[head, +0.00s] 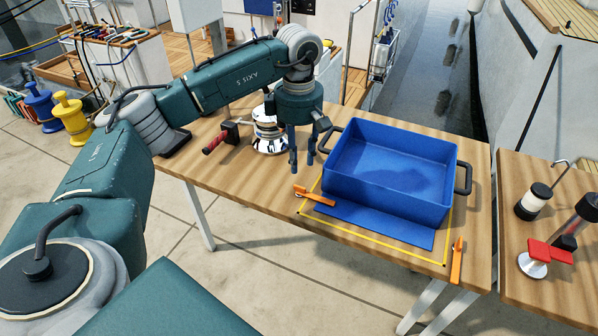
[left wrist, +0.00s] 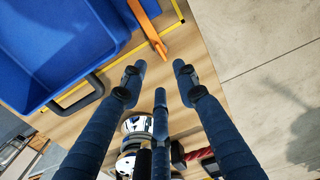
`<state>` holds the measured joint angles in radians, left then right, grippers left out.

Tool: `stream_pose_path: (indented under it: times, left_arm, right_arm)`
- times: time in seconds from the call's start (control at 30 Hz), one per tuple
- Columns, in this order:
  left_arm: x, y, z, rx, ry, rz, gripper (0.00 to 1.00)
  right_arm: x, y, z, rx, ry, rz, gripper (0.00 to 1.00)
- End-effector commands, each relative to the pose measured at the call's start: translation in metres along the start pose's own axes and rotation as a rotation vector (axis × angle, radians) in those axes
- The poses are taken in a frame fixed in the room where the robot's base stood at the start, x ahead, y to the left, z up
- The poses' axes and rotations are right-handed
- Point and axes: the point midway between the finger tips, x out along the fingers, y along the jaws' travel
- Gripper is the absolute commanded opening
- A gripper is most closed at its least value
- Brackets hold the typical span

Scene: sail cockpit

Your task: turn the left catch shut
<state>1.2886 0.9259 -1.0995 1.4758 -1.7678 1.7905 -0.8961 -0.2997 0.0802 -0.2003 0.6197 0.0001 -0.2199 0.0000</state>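The left catch (head: 316,197) is a small orange lever at the left front corner of the blue box (head: 390,192). It lies slantwise across the yellow outline on the table and shows in the left wrist view (left wrist: 149,28). A similar orange catch (head: 457,262) stands at the right front corner, outside the outline. My left gripper (head: 302,165) points down just behind and left of the left catch, apart from it. In the left wrist view its fingers (left wrist: 158,76) are spread with nothing between them. My right gripper is out of view.
A flat blue panel (head: 375,225) lies in front of the box. A black handle (head: 326,136) juts from the box's left side close to my gripper. A shiny winch (head: 268,131) and a red-handled tool (head: 217,142) stand to the left. The table's front left is clear.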

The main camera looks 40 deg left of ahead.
Motion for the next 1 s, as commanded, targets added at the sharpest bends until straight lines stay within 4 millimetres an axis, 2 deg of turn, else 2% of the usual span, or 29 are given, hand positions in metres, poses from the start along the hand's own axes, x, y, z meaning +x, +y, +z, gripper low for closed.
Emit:
stream_pose_path:
  times: [0.1, 0.3, 1.0]
  left_arm:
    - [-0.020, 0.001, 0.000, 0.000, 0.000, 0.003, 0.30]
    - [-0.035, 0.000, 0.000, -0.001, 0.001, 0.000, 0.30]
    - [-0.036, 0.000, 0.000, -0.001, 0.001, -0.001, 0.30]
  right_arm:
    - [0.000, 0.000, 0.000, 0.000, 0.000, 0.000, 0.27]
    - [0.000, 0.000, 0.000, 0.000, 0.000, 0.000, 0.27]
    - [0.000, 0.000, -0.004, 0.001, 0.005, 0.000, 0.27]
